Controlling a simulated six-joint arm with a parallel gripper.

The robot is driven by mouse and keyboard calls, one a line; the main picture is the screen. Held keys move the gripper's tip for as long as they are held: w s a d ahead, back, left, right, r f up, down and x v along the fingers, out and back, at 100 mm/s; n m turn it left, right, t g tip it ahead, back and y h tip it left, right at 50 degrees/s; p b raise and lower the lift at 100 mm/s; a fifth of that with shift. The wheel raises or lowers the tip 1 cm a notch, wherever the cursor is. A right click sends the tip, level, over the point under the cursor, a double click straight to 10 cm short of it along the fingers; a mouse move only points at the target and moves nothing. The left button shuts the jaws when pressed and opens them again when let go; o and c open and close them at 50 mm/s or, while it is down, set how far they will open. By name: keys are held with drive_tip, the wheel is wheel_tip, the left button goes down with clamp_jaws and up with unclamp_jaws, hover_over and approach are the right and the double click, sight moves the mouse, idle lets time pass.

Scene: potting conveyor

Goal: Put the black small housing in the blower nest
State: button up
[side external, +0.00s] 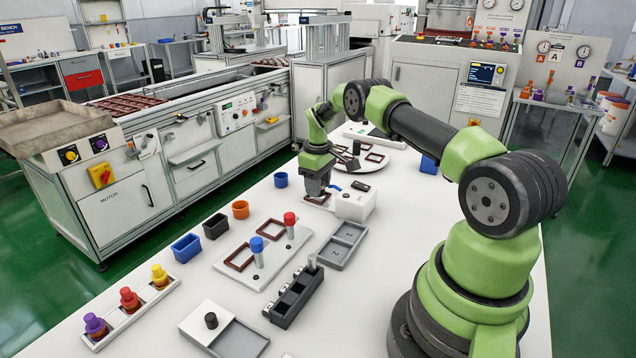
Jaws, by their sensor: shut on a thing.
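My gripper (317,180) points down at the middle of the table, just left of the white blower box (355,205). It is shut on a dark piece (315,188), which looks like the black small housing; the jaws hide much of it and its outline is hard to make out. Directly below is a pale nest plate (318,203) with a reddish-brown part showing at its edge, beside the blower box. The held piece is over or at this plate; I cannot tell whether it touches.
Left of the gripper stand a blue cup (281,180), an orange cup (240,210), a black bin (215,227) and a blue bin (187,248).

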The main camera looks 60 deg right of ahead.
drive_tip(key=shift+f, duration=0.55)
drive_tip(key=o, duration=1)
drive_tip(key=shift+o, duration=0.2)
wheel_tip(320, 180, up, 10)
drive_tip(key=f, duration=0.1)
drive_tip(key=s+a+r+m+t, duration=0.1)
drive_tip(key=a+r+t, duration=0.1)
drive_tip(key=a+r, duration=0.6)
drive_tip(key=s+a+r+t, duration=0.1)
drive_tip(key=s+a+r, duration=0.1)
drive_tip(key=a+r, duration=0.65)
drive_tip(key=s+a+r+m+t, duration=0.2)
drive_tip(key=s+a+r+t, duration=0.1)
drive_tip(key=s+a+r, duration=0.55)
drive_tip(key=s+a+f+m+t+y, duration=0.1)
drive_tip(key=s+f, duration=0.3)
drive_tip(key=s, duration=0.6)
drive_tip(key=shift+s+a+y, duration=0.3)
drive_tip(key=shift+a+y, duration=0.2)
drive_tip(key=shift+a, duration=0.4)
